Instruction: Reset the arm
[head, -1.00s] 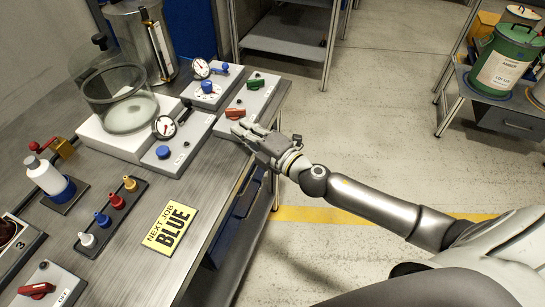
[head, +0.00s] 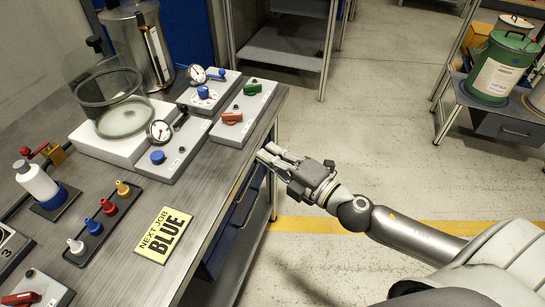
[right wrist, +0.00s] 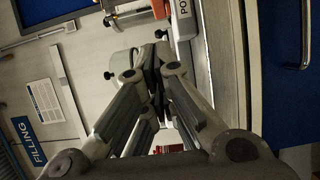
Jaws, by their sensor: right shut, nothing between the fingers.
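My right arm comes in from the right in the head view. Its gripper (head: 272,157) is shut and empty, just off the bench's right edge, beside the control box with the red and green switches (head: 243,112). In the right wrist view the shut fingers (right wrist: 155,60) meet in the middle, with the bench edge and part of a box with an orange-red knob (right wrist: 163,8) beyond them. My left gripper is not in view.
The bench (head: 205,175) holds a glass vessel (head: 110,100), gauge boxes (head: 172,148), a row of coloured nozzles (head: 107,207) and a yellow "NEXT JOB BLUE" sign (head: 163,235). A blue drawer cabinet (head: 238,215) is under the bench.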

